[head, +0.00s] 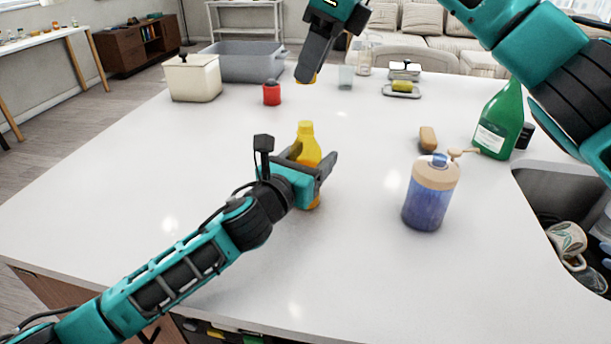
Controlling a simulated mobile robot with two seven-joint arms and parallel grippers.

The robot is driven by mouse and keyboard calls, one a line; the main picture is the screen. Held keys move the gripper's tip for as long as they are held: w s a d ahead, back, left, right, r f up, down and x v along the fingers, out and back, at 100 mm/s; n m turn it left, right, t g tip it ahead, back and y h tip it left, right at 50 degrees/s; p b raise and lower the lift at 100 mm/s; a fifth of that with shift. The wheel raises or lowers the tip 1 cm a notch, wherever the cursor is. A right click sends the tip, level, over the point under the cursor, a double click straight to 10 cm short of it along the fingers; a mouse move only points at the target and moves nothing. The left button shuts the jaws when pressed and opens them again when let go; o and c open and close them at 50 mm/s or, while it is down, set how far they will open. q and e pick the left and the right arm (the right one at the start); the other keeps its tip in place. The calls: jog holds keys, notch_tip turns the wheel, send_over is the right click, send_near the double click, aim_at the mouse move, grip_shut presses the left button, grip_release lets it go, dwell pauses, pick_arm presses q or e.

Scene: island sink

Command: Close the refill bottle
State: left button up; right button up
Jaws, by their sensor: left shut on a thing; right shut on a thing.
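The yellow bottle (306,145) stands upright on the white island top near the middle of the head view. My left gripper (318,166) is shut around its body, and the gripper hides part of it. The bottle's narrow top shows above the fingers with no separate cap visible on it. My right gripper (306,76) is above and behind the bottle, pointing down. It is shut on a small yellow piece, likely a cap (314,79), mostly hidden by the fingers. The cap piece and the bottle top are apart.
A blue soap dispenser (429,198) stands right of the bottle. A red jar (271,94) and a cream pot (193,80) stand at the back left. The front left is clear.

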pick_arm(q)
jog(key=c, duration=0.6)
pick_arm(e)
send_over(305, 123)
jog(key=d, duration=0.1)
jog(key=shift+s+f, duration=0.2)
jog(key=shift+f, duration=2.3)
jog(key=shift+f, duration=0.15)
jog(key=shift+f, duration=0.75)
jog(key=shift+f, duration=0.6)
